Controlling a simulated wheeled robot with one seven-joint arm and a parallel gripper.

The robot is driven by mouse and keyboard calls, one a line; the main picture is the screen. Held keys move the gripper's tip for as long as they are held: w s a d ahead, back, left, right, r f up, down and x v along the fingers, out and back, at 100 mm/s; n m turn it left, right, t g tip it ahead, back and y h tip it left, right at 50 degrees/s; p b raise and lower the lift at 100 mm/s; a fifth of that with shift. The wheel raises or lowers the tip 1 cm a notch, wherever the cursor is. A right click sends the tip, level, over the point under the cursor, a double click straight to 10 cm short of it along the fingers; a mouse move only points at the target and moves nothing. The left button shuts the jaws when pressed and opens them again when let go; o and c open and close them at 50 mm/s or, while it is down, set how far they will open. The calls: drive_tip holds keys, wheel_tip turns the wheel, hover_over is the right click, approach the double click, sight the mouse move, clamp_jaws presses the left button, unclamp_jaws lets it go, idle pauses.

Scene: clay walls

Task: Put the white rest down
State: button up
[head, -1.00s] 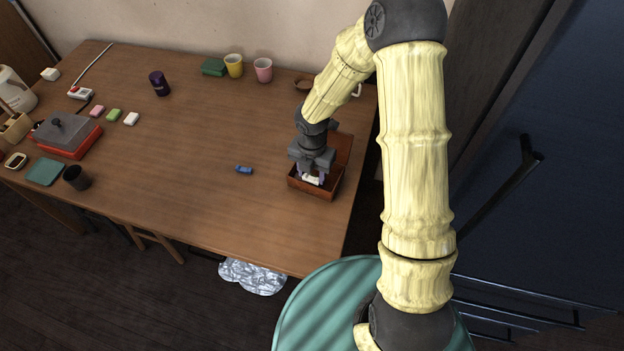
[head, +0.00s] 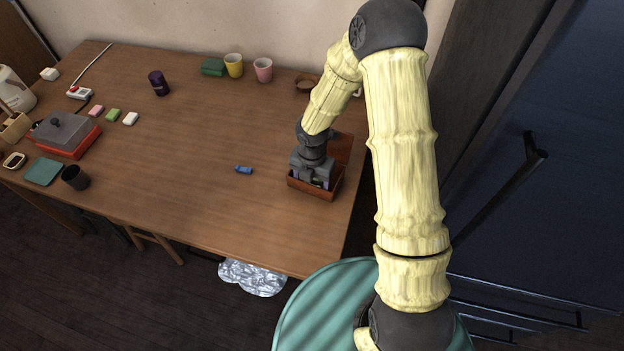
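My gripper (head: 312,179) reaches down into a small brown wooden box (head: 316,193) with a raised lid, near the table's right end. Its purple fingers show apart, one at each side of the gripper body, and I see no white piece between them. The gripper and the box wall hide most of the box's inside. A small white block (head: 130,118), perhaps a white rest, lies at the left of the table beside a green block (head: 113,114) and a pink block (head: 97,110).
A blue block (head: 244,169) lies left of the box. A yellow cup (head: 234,66), a pink cup (head: 263,70) and a brown bowl (head: 306,84) stand at the back.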

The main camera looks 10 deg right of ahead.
drive_tip(key=shift+r, duration=0.1)
wheel_tip(320, 180, up, 12)
drive_tip(key=p, duration=0.2)
idle(0.3)
idle(0.5)
drive_tip(key=s+d+r+m+t, duration=0.1)
drive_tip(key=s+d+r+m, duration=0.3)
drive_tip(key=m, duration=1.1)
drive_tip(key=s+d+r+m+t, duration=0.1)
drive_tip(key=s+d+r+m, duration=0.4)
drive_tip(key=m, duration=0.9)
drive_tip(key=s, duration=0.3)
drive_tip(key=shift+s+d+r+m+t, duration=0.15)
drive_tip(key=shift+d+r+m+t, duration=0.15)
drive_tip(key=shift+r+m, duration=0.1)
drive_tip(key=shift+a, duration=0.1)
